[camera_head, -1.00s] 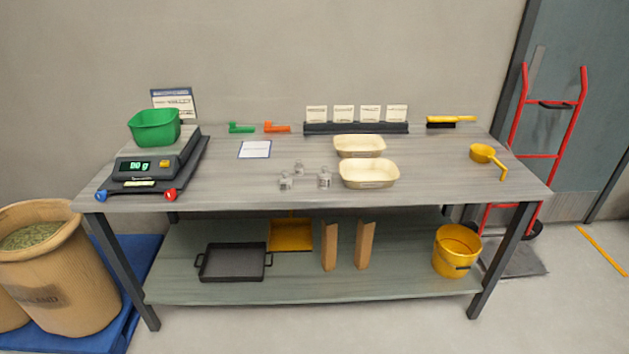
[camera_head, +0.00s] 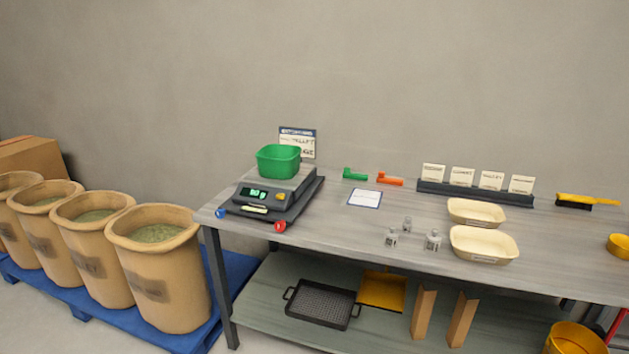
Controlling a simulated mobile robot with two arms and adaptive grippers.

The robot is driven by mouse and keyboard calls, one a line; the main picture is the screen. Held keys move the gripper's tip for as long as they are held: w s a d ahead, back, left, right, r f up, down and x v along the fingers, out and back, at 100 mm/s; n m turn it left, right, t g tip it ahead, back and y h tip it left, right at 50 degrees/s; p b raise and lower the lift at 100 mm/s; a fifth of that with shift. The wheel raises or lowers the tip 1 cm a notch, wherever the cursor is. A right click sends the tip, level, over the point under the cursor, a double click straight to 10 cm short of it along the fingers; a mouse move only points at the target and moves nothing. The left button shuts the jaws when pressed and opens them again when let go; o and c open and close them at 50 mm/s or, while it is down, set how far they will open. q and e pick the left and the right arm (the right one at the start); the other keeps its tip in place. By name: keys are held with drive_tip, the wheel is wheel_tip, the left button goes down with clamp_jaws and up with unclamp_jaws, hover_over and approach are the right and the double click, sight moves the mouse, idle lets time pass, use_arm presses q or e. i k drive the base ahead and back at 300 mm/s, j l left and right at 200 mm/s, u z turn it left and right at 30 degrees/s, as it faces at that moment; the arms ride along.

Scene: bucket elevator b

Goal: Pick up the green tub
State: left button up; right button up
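The green tub (camera_head: 278,163) sits upright on the pan of a digital scale (camera_head: 268,197) at the left end of the workbench (camera_head: 330,225). The scale has a lit green display, and a red knob and a blue knob show at its front corners. The tub's far inside wall shows, but its bottom is hidden. Neither of my grippers is in view.
Sacks of green material (camera_head: 160,265) stand on a blue pallet (camera_head: 235,275) left of the bench. Two cream trays (camera_head: 484,245), small metal weights (camera_head: 433,240), green and orange scoops (camera_head: 390,181) and a card rack (camera_head: 475,192) are on the bench. A black tray (camera_head: 322,303) lies on the lower shelf.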

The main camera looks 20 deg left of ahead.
sight(275, 161)
drive_tip(key=i+j, duration=0.1)
drive_tip(key=j, duration=0.25)
drive_tip(key=i+j+u, duration=0.1)
drive_tip(key=j, duration=0.3)
drive_tip(key=i+j, duration=0.15)
drive_tip(key=j, duration=0.2)
drive_tip(key=i+j+u, duration=0.1)
drive_tip(key=j, duration=0.3)
drive_tip(key=i+j, duration=0.2)
drive_tip(key=j, duration=0.15)
drive_tip(key=i+j, duration=0.15)
drive_tip(key=j, duration=0.2)
drive_tip(key=k+u, duration=0.05)
